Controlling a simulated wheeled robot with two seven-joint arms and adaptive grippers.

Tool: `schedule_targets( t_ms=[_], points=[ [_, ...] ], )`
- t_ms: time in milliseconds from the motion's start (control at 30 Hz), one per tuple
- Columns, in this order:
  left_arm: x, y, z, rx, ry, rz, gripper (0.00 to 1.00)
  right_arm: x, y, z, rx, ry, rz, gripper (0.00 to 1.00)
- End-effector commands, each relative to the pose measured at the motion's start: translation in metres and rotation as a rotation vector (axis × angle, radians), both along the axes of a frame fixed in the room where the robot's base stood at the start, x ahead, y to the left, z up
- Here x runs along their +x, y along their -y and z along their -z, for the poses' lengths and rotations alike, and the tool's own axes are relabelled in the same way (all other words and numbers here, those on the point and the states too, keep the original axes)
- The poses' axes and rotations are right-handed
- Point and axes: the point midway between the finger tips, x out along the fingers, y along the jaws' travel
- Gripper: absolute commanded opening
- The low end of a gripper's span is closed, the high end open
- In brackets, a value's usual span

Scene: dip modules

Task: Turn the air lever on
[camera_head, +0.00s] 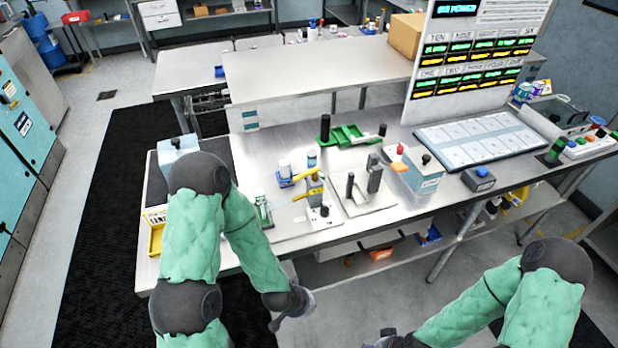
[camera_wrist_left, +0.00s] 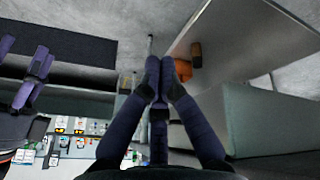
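A small station with a yellow lever (camera_head: 304,195) stands near the front middle of the metal workbench; its label is too small to read. A white box with a red knob (camera_head: 398,150) sits further right. I cannot tell for sure which of these is the air lever. My left gripper (camera_head: 277,324) hangs in front of the bench edge, below and apart from both. In the left wrist view its fingers (camera_wrist_left: 160,66) meet at the tips with nothing between them. My right gripper (camera_head: 384,340) is at the bottom edge of the head view, partly cut off.
The workbench (camera_head: 215,258) carries a green tray (camera_head: 350,136), a fixture with dark posts (camera_head: 374,172) and a blue-white box (camera_head: 424,172). A tall display panel (camera_head: 470,60) stands at the back right. Bins (camera_head: 380,253) sit on the shelf below the bench.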

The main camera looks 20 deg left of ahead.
Motion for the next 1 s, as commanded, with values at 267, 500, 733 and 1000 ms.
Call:
schedule_targets(
  t_ms=[267, 500, 733, 1000],
  points=[
    [0.06, -0.009, -0.08, 0.233, 0.383, 0.264, 0.0, 0.0, 0.0, 0.006, 0.0, 0.0, 0.0, 0.58],
    [0.089, -0.015, -0.155, 0.498, 0.664, 0.447, 0.0, 0.0, 0.0, 0.01, 0.0, 0.0, 0.0, 0.58],
    [0.1, -0.022, -0.227, 0.797, 0.877, 0.573, 0.0, 0.0, 0.0, 0.014, 0.0, 0.0, 0.0, 0.58],
    [0.094, -0.032, -0.296, 1.139, 1.019, 0.649, 0.0, 0.0, 0.0, 0.017, 0.0, 0.0, 0.0, 0.58]
  ],
)
